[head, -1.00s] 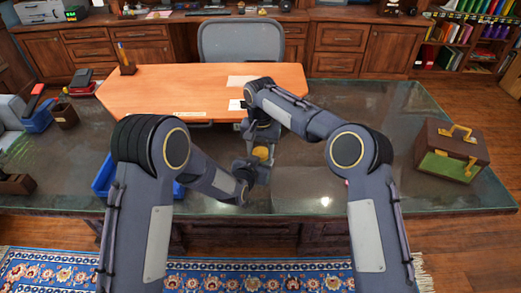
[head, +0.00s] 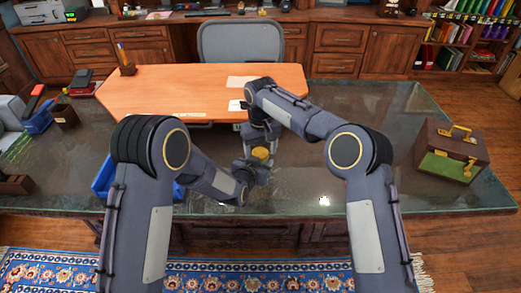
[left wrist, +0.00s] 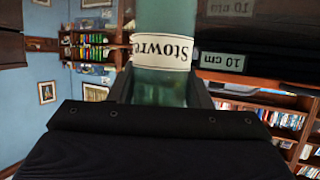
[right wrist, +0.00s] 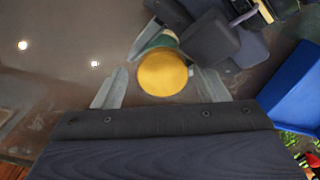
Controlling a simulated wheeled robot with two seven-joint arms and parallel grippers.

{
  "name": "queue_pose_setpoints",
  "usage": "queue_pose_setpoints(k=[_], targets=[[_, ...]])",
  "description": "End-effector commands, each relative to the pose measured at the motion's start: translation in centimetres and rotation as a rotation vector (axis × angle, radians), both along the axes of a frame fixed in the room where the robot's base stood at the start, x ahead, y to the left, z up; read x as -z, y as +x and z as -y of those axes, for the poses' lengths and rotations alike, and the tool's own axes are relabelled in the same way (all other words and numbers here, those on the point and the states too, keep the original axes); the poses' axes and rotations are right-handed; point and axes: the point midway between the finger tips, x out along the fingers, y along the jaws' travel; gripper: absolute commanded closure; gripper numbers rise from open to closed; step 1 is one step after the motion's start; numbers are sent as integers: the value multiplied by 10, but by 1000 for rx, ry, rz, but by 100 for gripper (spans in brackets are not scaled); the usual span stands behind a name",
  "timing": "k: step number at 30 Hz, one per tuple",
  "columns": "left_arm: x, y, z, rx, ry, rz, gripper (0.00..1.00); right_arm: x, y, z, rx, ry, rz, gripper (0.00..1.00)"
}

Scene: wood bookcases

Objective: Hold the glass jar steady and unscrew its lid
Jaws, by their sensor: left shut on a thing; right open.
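The glass jar is greenish with a cream label. It shows in the left wrist view (left wrist: 165,85), between the fingers of my left gripper (left wrist: 160,95). In the head view, my left gripper (head: 250,170) is shut on the jar over the desk. The yellow round lid (head: 261,153) is on top of the jar. My right gripper (head: 259,140) is just above it. In the right wrist view, the lid (right wrist: 163,73) lies between the spread fingers of my right gripper (right wrist: 160,88), with gaps on both sides. Most of the jar is hidden in the head view.
The dark glass-topped desk (head: 380,110) spreads below. A blue tray (head: 104,177) is at left, partly behind my left arm. A brown case (head: 450,150) with yellow handles stands at right.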

Motion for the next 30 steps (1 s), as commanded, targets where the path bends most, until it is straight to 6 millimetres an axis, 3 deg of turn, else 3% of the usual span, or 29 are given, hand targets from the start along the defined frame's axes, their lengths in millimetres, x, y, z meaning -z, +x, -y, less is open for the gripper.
queue_pose_setpoints(k=[5, 13, 20, 23, 30], targets=[[-1, 0, 1, 3, -1, 2, 100, -5, -2, -3, -4, 4, -3, 31], [0, 0, 1, 1, 0, 1, 100, -39, -2, -3, -4, 3, -2, 31], [0, 0, 1, 1, 0, 1, 100, -46, -1, -2, 44, 2, -4, 35], [0, 0, 1, 1, 0, 1, 100, -50, -1, -2, 170, 3, -3, 35], [0, 0, 1, 1, 0, 1, 100, -65, -1, -2, 674, 3, -2, 35]])
